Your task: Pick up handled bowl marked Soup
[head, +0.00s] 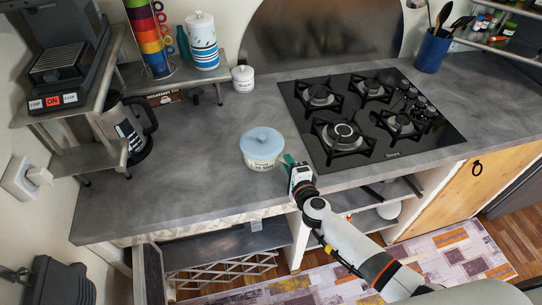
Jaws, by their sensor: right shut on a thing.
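The handled bowl (262,158) is white with dark lettering, too small to read surely, and has a pale blue lid (262,140). It stands upright on the grey counter, left of the hob. A dark green handle sticks out on its right side. My right gripper (290,164) reaches in from the lower right and is shut on this handle. The arm and gripper hide part of the handle. I cannot tell any gap between the bowl and the counter. My left gripper is not in view.
The black gas hob (384,143) is close to the right of the bowl. A small white lidded jar (243,78) stands behind it. A shelf with a coffee machine (60,62), mugs and a canister is at the left. The counter left of the bowl is clear.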

